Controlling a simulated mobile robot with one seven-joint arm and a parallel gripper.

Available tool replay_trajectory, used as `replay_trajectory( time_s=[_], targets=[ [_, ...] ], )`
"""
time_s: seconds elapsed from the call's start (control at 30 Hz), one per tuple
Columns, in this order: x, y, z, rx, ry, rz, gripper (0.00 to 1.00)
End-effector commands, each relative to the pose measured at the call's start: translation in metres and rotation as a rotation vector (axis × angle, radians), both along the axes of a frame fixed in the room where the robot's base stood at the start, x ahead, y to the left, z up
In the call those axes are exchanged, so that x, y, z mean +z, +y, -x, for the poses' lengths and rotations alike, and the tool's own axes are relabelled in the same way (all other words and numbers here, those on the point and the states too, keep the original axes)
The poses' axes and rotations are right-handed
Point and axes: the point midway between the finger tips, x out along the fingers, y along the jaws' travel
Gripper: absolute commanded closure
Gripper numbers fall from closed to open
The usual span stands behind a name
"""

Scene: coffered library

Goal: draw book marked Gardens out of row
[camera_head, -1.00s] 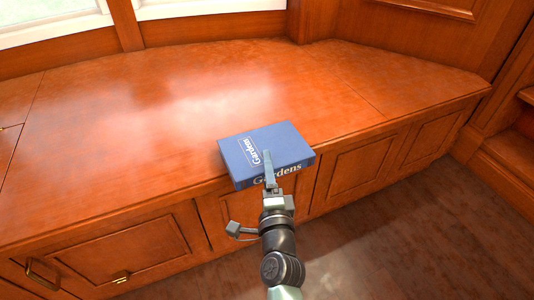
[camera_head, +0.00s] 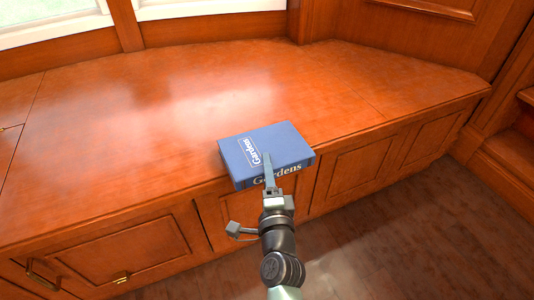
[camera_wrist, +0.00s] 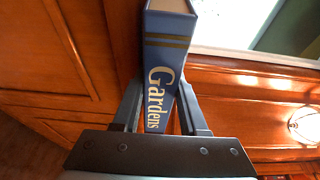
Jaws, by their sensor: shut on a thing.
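The blue book marked Gardens (camera_head: 290,145) lies flat on the wooden window seat (camera_head: 160,120), at its front edge. Its title shows in white on the cover and on the spine facing me. No other book stands beside it. My gripper (camera_head: 267,162) is at the spine, one finger lying over the cover. In the wrist view, the spine of the book (camera_wrist: 166,55) runs between the two fingers of my gripper (camera_wrist: 160,105), which are shut on it. The lower finger is hidden in the head view.
Panelled cabinet fronts (camera_head: 355,168) with brass handles drop below the seat edge to the dark floor (camera_head: 400,245). The seat top is clear around the book. A window (camera_head: 50,20) and wood panelling stand behind. Shelving (camera_head: 520,130) is at the right.

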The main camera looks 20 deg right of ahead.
Motion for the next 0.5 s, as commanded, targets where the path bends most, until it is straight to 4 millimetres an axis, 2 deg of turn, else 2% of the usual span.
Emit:
replay_trajectory(
  time_s=[0.03,0.23,0.5],
  targets=[
    [0.006,0.000,-0.001,-0.002,-0.007,0.002,1.00],
    [0.012,-0.001,0.001,-0.002,-0.008,0.002,1.00],
    [0.034,-0.001,0.014,-0.003,-0.007,0.002,1.00]
  ],
)
